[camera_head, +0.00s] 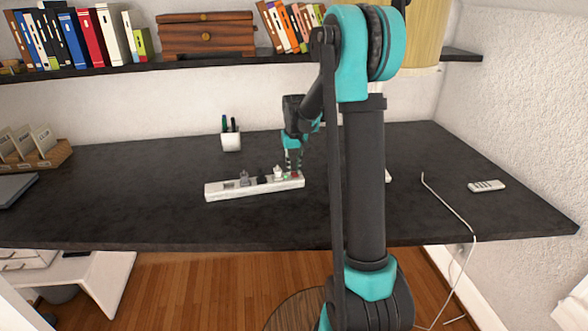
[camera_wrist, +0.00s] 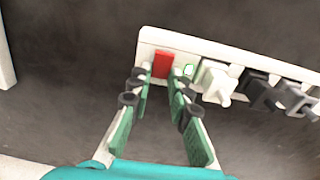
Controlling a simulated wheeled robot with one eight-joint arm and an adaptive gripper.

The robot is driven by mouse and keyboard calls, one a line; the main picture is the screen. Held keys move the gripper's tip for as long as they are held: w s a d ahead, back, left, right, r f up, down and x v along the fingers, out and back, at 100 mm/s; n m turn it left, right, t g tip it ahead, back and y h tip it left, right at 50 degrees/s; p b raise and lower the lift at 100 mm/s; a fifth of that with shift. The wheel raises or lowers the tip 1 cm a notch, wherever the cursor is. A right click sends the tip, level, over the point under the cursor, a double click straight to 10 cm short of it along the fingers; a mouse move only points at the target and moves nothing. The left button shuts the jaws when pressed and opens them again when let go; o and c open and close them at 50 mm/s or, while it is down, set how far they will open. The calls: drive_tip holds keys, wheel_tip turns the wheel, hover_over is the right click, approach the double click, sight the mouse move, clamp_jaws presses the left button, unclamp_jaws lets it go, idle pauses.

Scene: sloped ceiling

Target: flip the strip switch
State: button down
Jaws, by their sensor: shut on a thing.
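The white power strip (camera_head: 222,193) lies on the dark desk in the head view, with several plugs in it. Its red switch (camera_wrist: 162,64) sits near the strip's left end in the wrist view. A small green light (camera_wrist: 188,71) glows beside the switch. My gripper (camera_wrist: 160,76) has its two fingertips at either side of the red switch and is shut on it; the fingers stay apart by about the switch's width. In the head view my gripper (camera_head: 293,168) points down at the strip's right end, and its fingertips partly cover the switch there.
Plugs (camera_wrist: 218,82) stand up from the strip beside the light. A pen cup (camera_head: 231,141) is behind the strip. A remote (camera_head: 487,186) and a white cable (camera_head: 447,205) lie to the right. Bare desk surrounds the strip. A bookshelf (camera_head: 230,58) hangs above.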

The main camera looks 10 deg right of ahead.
sight(294, 173)
drive_tip(key=c, duration=1.4)
unclamp_jaws()
wheel_tip(294, 173, up, 12)
drive_tip(key=shift+s, duration=0.35)
